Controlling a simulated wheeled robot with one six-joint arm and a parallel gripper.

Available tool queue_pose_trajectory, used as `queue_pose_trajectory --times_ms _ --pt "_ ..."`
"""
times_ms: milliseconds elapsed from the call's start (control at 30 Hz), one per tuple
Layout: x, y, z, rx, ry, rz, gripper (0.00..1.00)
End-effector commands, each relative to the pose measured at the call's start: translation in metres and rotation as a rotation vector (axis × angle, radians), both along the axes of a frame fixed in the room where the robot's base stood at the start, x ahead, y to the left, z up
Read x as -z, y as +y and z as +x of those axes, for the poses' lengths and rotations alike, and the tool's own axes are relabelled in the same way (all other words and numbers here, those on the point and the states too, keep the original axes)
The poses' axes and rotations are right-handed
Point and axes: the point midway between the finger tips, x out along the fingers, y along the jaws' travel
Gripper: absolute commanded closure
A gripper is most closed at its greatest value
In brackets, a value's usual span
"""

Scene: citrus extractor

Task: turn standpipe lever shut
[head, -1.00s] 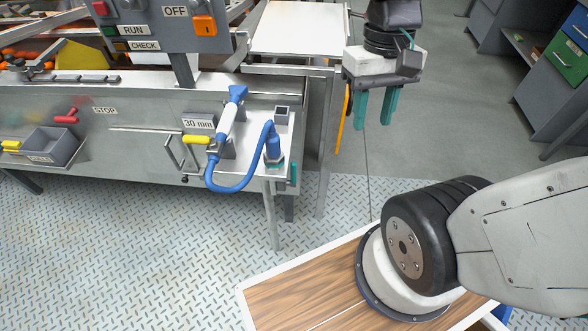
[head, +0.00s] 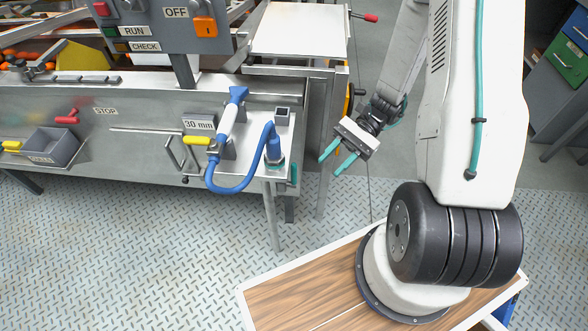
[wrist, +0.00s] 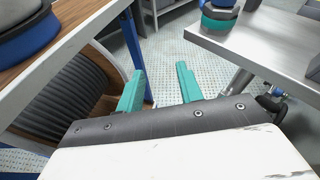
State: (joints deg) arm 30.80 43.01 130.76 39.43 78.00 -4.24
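No part is clearly labelled as the standpipe lever. A blue upright fitting (head: 273,150) stands on a teal base at the right end of the steel bench, joined to a blue hose (head: 232,188). A small teal part (head: 293,173) shows at the bench's right edge. My gripper (head: 330,165) is open and empty, right of the bench end. Its teal fingers (wrist: 160,85) are apart in the wrist view.
The steel bench (head: 130,150) carries a yellow handle (head: 196,140) and a blue-and-white nozzle (head: 227,120). A red-handled lever (head: 370,17) is behind. The wood-topped table (head: 290,300) is in front. Patterned floor (head: 130,240) lies clear between.

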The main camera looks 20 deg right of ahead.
Motion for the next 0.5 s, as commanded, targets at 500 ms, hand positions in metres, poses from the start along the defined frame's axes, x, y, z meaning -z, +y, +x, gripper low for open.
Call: queue_pose_trajectory --times_ms 500 --pt "0.131 0.0 0.053 0.6 0.2 0.281 0.64"
